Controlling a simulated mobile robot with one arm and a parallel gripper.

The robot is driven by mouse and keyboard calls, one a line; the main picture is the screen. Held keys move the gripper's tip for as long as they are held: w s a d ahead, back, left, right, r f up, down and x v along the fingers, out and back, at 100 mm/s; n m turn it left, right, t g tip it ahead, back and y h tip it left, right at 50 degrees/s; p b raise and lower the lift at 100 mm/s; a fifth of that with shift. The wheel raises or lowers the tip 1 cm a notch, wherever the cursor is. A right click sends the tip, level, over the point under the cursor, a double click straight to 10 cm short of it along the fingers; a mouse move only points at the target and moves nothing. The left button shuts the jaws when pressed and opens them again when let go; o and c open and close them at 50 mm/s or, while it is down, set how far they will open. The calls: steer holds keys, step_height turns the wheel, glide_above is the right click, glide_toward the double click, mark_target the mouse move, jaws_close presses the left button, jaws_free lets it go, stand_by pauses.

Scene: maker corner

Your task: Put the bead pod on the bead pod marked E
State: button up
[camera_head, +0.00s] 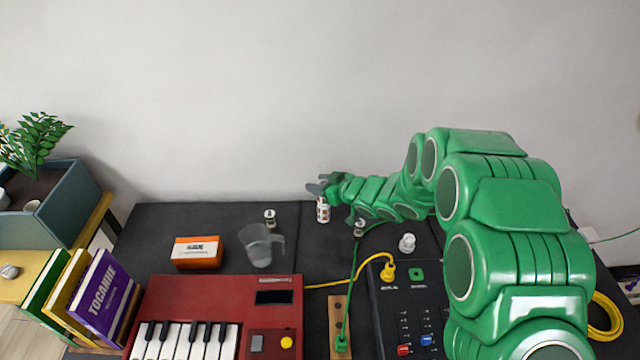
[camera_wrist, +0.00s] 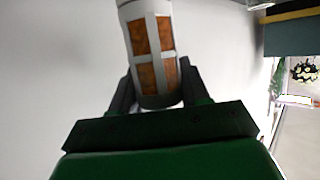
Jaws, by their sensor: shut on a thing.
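My gripper (camera_head: 317,188) is shut on a bead pod near the back edge of the black table. In the wrist view the bead pod (camera_wrist: 152,55) is a white cylinder with orange-brown windows, held between both fingers (camera_wrist: 157,95). In the head view the pod (camera_head: 323,211) shows small just below the fingers; I cannot tell if it touches anything beneath. Small pale pod-like pieces stand on the table: one (camera_head: 270,218) to the left, one (camera_head: 359,228) to the right beside my arm, and a white one (camera_head: 407,242) further right. Their letters are too small to read.
A clear cup (camera_head: 261,246), an orange box (camera_head: 197,252) and a red keyboard (camera_head: 215,312) lie to the left. A black control panel (camera_head: 383,306) with a yellow cable (camera_head: 389,270) is in front right. A green cable (camera_head: 352,290) runs forward. The back left table is clear.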

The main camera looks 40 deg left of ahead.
steer(key=o, duration=1.1)
steer(key=shift+f, duration=0.1)
steer(key=shift+c, duration=0.2)
steer(key=shift+d+r, duration=0.25)
steer(key=v, duration=1.1)
steer(key=shift+d, duration=0.2)
steer(key=shift+r, duration=0.15)
